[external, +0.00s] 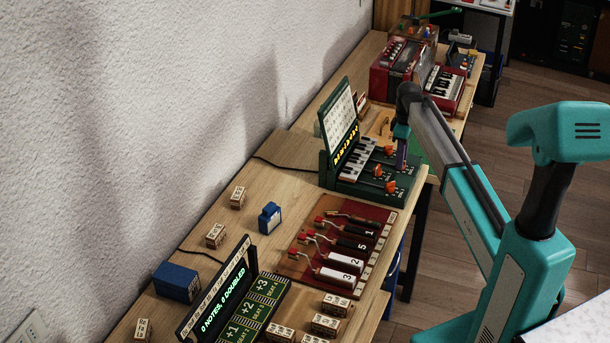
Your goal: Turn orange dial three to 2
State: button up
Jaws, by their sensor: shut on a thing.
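The dark green device (345,190) stands on the wooden bench, with a small keyboard, a lit yellow display and an upright white card at its back. Orange dials sit on its panel: a near one (391,187), a middle one (378,171) and a far one (389,151). My gripper (402,160) points down at the panel's far right part, beside the far dial. It is shut on an orange dial, but the contact is small and partly hidden by the fingers. The dial numbers and pointer settings are too small to read.
A red board (313,257) with numbered cylinders lies nearer, beside a green board (245,310) with a lit display. A red accordion-like instrument (398,70) is beyond. The wall runs along the left.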

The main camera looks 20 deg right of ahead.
dwell(0.3)
jog(key=o, duration=1)
jog(key=shift+o, duration=0.2)
jog(key=shift+r, duration=0.2)
notch_tip(320, 180, up, 14)
jog(key=b, duration=0.3)
jog(key=shift+f, duration=0.25)
